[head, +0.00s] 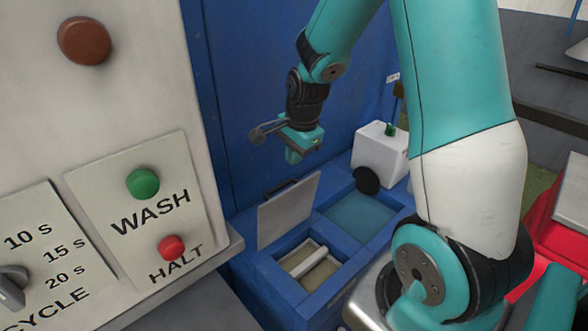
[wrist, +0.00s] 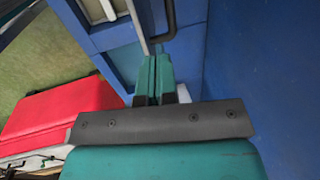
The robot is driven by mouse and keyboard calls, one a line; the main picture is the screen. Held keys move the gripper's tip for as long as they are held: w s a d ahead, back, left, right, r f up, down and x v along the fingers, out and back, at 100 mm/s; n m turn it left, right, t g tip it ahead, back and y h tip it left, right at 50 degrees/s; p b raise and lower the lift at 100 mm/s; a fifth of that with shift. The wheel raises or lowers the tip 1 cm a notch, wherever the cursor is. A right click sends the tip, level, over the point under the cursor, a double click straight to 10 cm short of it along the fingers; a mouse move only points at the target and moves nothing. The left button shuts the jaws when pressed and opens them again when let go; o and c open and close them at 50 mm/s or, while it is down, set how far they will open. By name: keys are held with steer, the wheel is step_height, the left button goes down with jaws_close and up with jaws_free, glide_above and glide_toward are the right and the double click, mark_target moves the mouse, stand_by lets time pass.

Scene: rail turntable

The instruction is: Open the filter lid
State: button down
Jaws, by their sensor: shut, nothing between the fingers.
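The filter lid (head: 290,212) is a flat grey panel standing raised, close to upright, at the back edge of its compartment. Its dark handle (head: 281,187) is near the top edge; a dark bar, apparently that handle, shows in the wrist view (wrist: 168,22). The open compartment holds a pale filter frame (head: 308,262). My gripper (head: 292,157) is above the lid in the head view, apart from it. In the wrist view its green fingers (wrist: 157,60) are together with nothing between them, and the lid's thin edge (wrist: 137,24) lies just beyond the tips.
A blue wall (head: 250,90) stands close behind my gripper. A blue-floored basin (head: 358,214) and a white box (head: 380,148) with a black disc are to the right. The panel with WASH (head: 142,184) and HALT (head: 172,247) buttons fills the left. A red case (wrist: 60,108) is farther off.

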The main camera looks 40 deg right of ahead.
mark_target(290, 180)
steer(key=p+x, duration=0.1)
steer(key=x, duration=0.8)
steer(key=shift+p, duration=0.3)
